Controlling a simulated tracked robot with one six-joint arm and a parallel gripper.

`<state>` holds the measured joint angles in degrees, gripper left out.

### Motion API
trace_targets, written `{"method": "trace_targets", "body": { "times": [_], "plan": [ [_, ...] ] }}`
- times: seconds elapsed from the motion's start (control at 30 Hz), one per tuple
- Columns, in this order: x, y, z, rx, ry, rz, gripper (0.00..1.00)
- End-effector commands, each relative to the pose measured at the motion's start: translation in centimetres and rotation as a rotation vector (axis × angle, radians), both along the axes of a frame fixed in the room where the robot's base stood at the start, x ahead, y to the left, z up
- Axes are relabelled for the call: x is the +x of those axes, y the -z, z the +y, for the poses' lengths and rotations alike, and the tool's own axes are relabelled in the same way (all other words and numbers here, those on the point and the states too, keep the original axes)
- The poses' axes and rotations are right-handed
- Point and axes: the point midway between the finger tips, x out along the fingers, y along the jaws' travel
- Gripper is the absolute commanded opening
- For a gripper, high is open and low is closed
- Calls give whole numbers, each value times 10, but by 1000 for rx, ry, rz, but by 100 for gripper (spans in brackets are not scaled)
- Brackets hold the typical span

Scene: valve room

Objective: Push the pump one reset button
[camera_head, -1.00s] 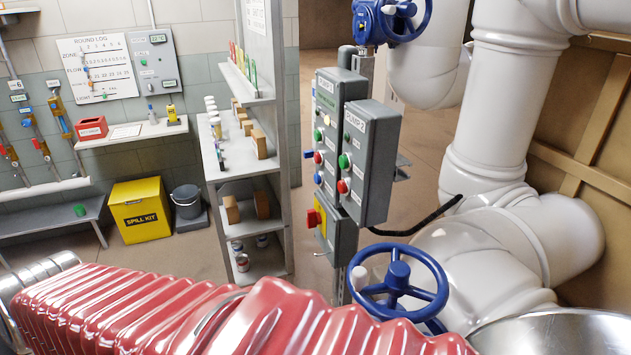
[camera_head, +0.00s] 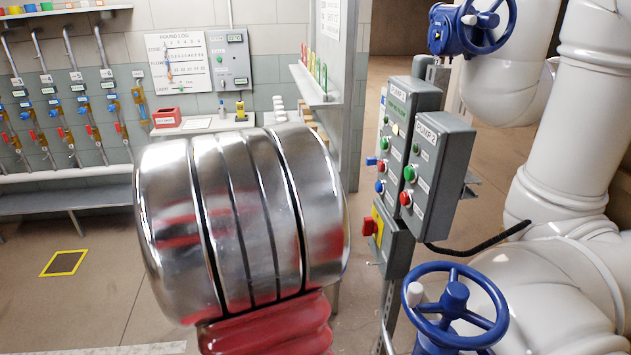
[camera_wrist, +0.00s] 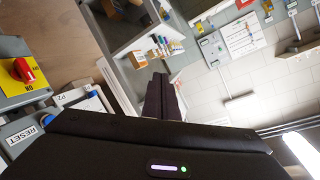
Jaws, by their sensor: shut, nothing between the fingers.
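The grey PUMP 1 box (camera_head: 408,97) stands on a post right of centre in the head view, partly covered by the PUMP 2 box (camera_head: 442,150). On it show a green button, a red button and a blue button (camera_head: 379,187); the blue one's label is too small to read. In the wrist view a RESET label (camera_wrist: 26,136) lies at the lower left, with a blue button (camera_wrist: 46,119) beside it; I cannot tell which pump it belongs to. My gripper (camera_wrist: 160,85) is shut and empty, pointing towards the shelves, right of the panels. My arm hides it in the head view.
A red switch on a yellow plate (camera_head: 376,225) sits below the pump boxes. A blue handwheel (camera_head: 455,305) and large white pipes (camera_head: 560,180) are close at the right. A black cable (camera_head: 478,238) runs from the boxes to the pipes. Open floor lies at left.

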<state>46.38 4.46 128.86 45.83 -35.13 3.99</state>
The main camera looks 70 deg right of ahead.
Motion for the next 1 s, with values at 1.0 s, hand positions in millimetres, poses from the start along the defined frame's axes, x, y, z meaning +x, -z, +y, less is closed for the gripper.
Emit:
{"method": "trace_targets", "body": {
  "times": [1.0],
  "plan": [
    [-180,36,-96,-130,567,-5,0]
  ]
}}
